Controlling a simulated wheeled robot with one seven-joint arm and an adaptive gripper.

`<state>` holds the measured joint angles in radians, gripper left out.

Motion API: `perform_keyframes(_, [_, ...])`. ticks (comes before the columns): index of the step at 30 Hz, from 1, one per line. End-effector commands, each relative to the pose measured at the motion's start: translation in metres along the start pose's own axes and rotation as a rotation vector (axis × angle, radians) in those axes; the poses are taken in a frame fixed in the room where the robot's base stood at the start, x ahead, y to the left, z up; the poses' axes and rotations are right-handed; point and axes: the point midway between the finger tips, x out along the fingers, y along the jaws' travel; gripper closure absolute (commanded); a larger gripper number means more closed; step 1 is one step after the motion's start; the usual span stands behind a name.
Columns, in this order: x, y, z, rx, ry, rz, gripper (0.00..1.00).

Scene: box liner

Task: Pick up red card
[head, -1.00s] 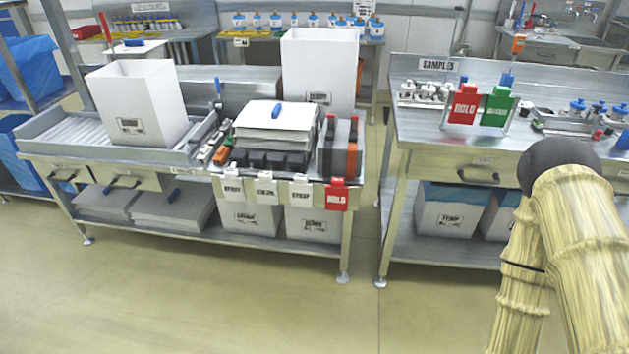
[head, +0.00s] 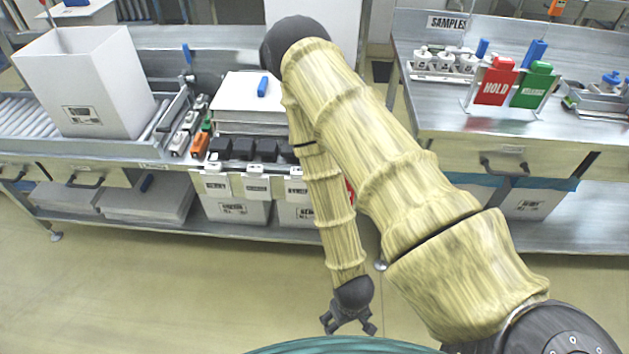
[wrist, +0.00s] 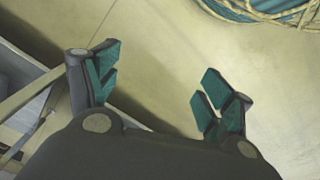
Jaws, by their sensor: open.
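A red card (head: 496,82) marked HOLD stands upright in a clear holder on the right bench in the head view, beside a green card (head: 533,88). A sliver of another red piece (head: 350,190) shows at the front of the left bench, mostly hidden behind my arm. My gripper (head: 348,325) hangs low over the floor in front of the benches, well apart from both. In the wrist view my gripper (wrist: 160,82) is open and empty, with bare floor between its teal-padded fingers.
White cards (head: 256,187) hang along the left bench's front edge. A white box (head: 85,85) stands on the roller conveyor at left. The floor (head: 170,290) at front left is clear.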

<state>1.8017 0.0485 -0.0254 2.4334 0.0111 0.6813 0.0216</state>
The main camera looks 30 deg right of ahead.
Motion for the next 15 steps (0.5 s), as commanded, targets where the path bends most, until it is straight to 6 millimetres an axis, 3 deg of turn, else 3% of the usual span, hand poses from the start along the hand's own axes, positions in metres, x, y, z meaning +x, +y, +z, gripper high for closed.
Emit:
perform_keyframes(8, [-0.051,0.046,-0.142,0.146,0.13,0.062,0.0])
perform_keyframes(15, [-0.121,0.091,-0.259,0.292,0.229,0.089,0.0])
